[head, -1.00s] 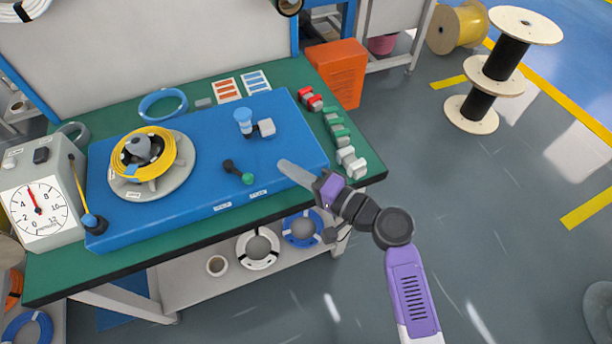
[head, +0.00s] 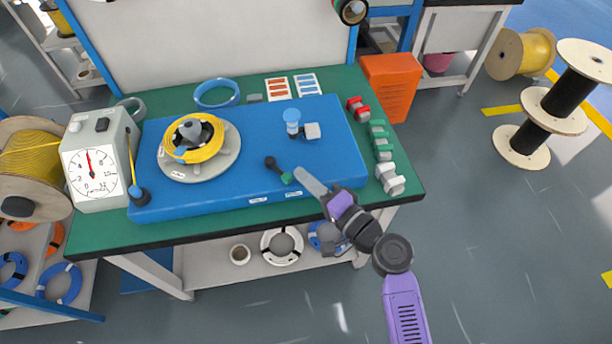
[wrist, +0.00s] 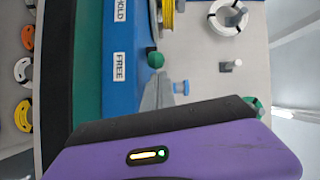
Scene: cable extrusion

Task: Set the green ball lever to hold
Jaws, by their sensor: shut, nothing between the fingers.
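The green ball lever has a dark arm and pivot on the blue board (head: 225,135), with its green ball (head: 287,178) towards the board's front edge. In the wrist view the green ball (wrist: 155,59) is beside the FREE label (wrist: 118,68). The HOLD label (wrist: 119,10) is farther up in that picture. My gripper (head: 300,172) is shut and empty, close to the right of the ball in the head view. In the wrist view its grey fingers (wrist: 157,92) point at the ball; whether they touch it is unclear.
A blue-topped post (head: 292,120) with a grey block stands behind the lever. A yellow cable reel (head: 193,140) is to the left. Red, green and grey blocks (head: 381,145) line the green table's right side.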

